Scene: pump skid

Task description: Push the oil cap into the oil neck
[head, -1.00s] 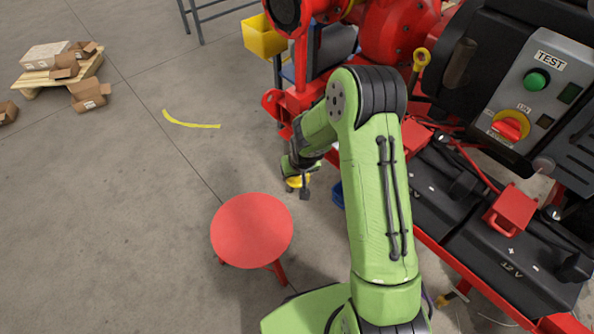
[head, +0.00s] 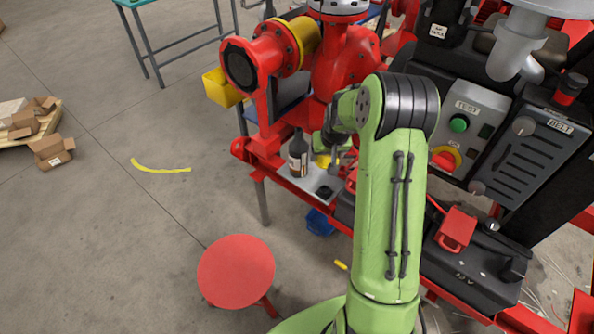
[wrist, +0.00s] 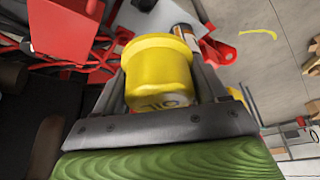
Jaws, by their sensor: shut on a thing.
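My gripper (wrist: 162,62) is shut on the yellow oil cap (wrist: 158,72), with one finger on each side of it in the wrist view. The cap is round with a wider rim, and "OIL" shows on its near end. In the head view my gripper (head: 333,160) and the cap (head: 322,160) are small and partly covered by my arm. They are near the grey plate (head: 313,181) of the red skid, just right of a dark bottle. I cannot make out the oil neck in either view.
The dark bottle (head: 298,154) with a pale label stands on the plate close to my gripper. A small black thing (head: 324,192) lies on the plate. A red pump (head: 345,55) rises behind. A red stool (head: 236,271) stands on open floor in front.

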